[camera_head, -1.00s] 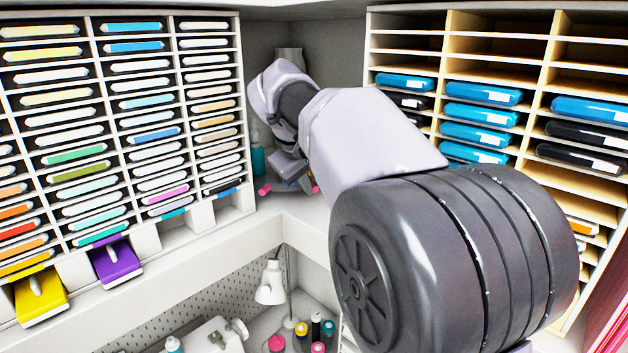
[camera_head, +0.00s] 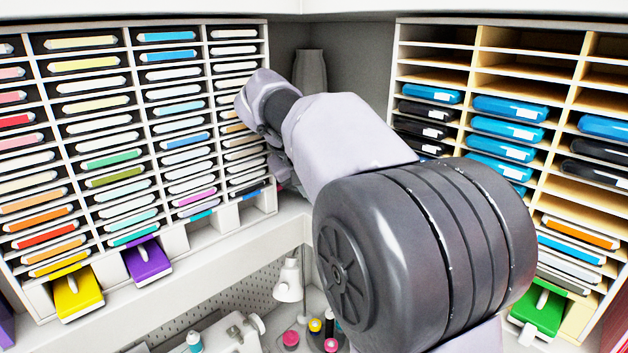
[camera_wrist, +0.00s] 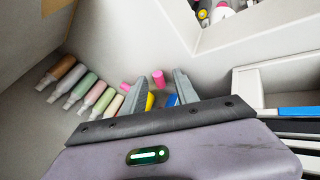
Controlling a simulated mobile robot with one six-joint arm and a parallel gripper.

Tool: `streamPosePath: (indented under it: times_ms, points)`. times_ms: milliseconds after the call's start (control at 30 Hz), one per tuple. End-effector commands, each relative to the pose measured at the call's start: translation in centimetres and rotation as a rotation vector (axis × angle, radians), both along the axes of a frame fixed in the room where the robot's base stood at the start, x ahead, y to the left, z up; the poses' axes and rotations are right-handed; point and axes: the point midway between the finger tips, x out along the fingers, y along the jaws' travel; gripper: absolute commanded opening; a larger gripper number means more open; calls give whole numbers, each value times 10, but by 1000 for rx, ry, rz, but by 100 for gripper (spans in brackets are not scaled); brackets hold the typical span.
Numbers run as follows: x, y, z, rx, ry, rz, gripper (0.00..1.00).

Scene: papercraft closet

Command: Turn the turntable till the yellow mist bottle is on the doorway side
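My gripper (camera_wrist: 160,85) is open in the wrist view, its two fingers apart over the pale corner shelf. A small yellow thing (camera_wrist: 150,101) and a blue thing (camera_wrist: 172,100) show between the fingers, partly hidden; I cannot tell whether the yellow one is the mist bottle. Two pink pieces (camera_wrist: 158,78) lie near the fingertips. A row of several bottles (camera_wrist: 84,92) in brown, pink, green and yellowish tones is at the left. I cannot make out a turntable there. In the head view my arm hides the fingers and most of that corner.
A cubby of coloured pads (camera_head: 110,160) stands left and a wooden cubby (camera_head: 480,60) right. A grey vase (camera_head: 310,72) stands in the corner. On the lower desk are a lamp (camera_head: 288,282), a sewing machine (camera_head: 232,335) and small bottles, one yellow-topped (camera_head: 315,325), bunched together.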

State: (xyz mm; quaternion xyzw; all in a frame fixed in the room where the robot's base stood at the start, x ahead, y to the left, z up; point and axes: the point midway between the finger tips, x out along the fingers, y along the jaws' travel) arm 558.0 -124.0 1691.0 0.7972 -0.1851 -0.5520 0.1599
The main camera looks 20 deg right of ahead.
Motion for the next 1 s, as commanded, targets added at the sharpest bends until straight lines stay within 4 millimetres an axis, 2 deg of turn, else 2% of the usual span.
streamPosePath:
  times_ms: [167,500,700,833,1000]
  points:
    - [-7,13,22,-2,-4,2,36]
    - [-35,56,96,0,-4,2,36]
    - [-48,75,129,-1,-1,1,36]
    - [-53,82,140,-2,0,2,36]
    - [-55,84,142,0,0,0,36]
